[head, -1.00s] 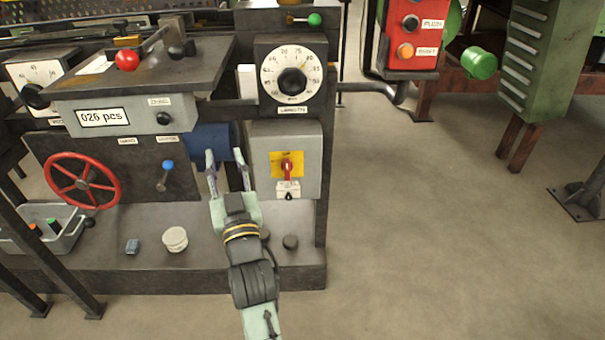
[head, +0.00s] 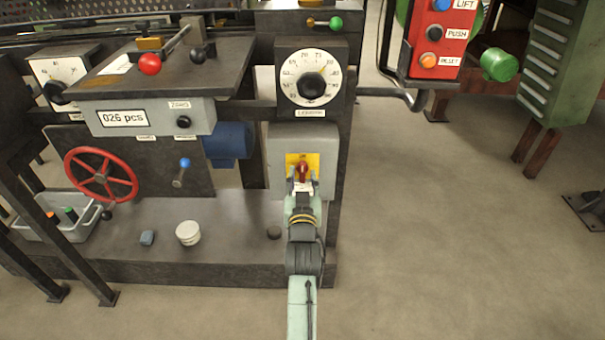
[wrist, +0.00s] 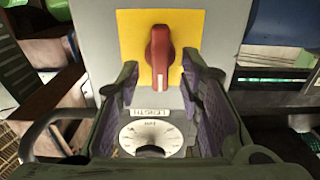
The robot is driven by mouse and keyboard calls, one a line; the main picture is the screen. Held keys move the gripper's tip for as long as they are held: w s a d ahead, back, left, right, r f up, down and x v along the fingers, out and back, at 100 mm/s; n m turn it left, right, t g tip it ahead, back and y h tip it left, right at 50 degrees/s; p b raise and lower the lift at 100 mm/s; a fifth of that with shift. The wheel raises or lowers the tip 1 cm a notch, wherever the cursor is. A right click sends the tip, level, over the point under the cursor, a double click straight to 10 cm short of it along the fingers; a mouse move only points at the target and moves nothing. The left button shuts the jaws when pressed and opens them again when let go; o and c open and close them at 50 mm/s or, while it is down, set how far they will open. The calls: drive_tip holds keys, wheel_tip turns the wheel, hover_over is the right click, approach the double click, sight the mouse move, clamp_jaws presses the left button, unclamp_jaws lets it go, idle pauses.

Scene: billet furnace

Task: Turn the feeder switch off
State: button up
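The feeder switch is a red rotary handle (head: 303,170) on a yellow plate (head: 290,160), on the front of a grey box (head: 325,150) below the length dial. The handle stands vertical. In the wrist view the red handle (wrist: 160,55) is upper centre against the yellow plate (wrist: 190,25). My gripper (head: 303,185) is in front of the box at the switch. In the wrist view my gripper (wrist: 160,78) is open, one finger to each side of the handle with gaps between. The white label below the switch is mostly hidden by my gripper.
The length dial (head: 312,86) is just above the box. A blue motor (head: 228,143), a blue-knobbed lever (head: 182,170) and a red handwheel (head: 100,174) are to the left. A red button panel (head: 433,45) hangs at upper right. The floor (head: 450,220) at right is clear.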

drive_tip(key=shift+w, duration=0.55)
clamp_jaws()
